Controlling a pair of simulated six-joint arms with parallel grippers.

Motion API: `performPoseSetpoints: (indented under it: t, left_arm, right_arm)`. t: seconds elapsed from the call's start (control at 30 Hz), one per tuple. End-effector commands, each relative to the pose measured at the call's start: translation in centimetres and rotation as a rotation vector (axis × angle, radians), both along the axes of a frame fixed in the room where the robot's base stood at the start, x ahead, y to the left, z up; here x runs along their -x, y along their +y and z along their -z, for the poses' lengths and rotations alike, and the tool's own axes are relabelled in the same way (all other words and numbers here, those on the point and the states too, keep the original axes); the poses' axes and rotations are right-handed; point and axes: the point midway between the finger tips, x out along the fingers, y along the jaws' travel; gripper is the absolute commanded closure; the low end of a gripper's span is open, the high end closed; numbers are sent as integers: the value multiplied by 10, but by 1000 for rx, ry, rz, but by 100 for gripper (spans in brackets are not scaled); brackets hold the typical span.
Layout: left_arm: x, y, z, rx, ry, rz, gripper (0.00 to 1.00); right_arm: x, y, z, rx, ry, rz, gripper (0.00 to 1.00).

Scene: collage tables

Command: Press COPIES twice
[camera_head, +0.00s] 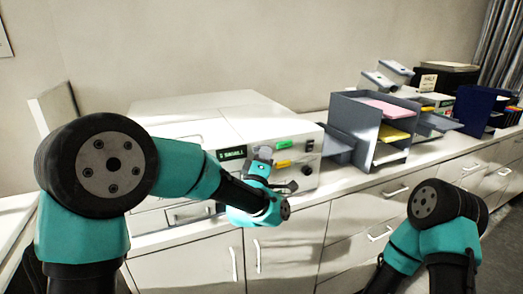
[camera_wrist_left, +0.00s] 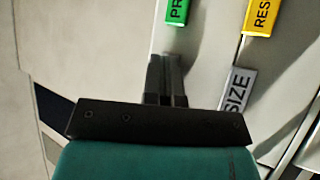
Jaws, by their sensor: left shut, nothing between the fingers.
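The copier (camera_head: 190,125) is a white machine on the counter with controls on its front. Its dark display (camera_head: 232,152) seems to read "5 SMALL". A green button (camera_head: 285,145) and a yellow button (camera_head: 283,163) sit right of the display. In the left wrist view the green button starts "PR", the yellow button starts "RES", and a grey button (camera_wrist_left: 237,92) reads "SIZE". No COPIES label is readable; my gripper may hide it. My left gripper (camera_head: 264,154) is shut and empty in front of the panel; its fingertips (camera_wrist_left: 167,60) are below the green button. Contact cannot be told.
A dark knob (camera_head: 308,143) is at the panel's right. A grey tray rack (camera_head: 350,125) with pink and yellow paper stands right of the copier. Further right are a second machine and a blue rack (camera_head: 475,108). My right arm is at lower right, its gripper out of view.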

Motion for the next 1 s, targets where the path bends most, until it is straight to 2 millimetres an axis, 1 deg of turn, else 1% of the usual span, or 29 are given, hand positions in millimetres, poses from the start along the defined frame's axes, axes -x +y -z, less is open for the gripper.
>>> performPoseSetpoints:
  t: [0.17,0.53,0.87,1.0]
  left_arm:
    - [2,-1,0,0,0,0,100]
    - [15,-7,0,0,0,0,100]
    - [16,-7,0,0,0,0,100]
    - [20,-10,0,0,0,1,100]
  right_arm:
    - [0,0,0,0,0,0,100]
    - [0,0,0,0,0,0,100]
    - [0,0,0,0,0,0,100]
    - [0,0,0,0,0,0,100]
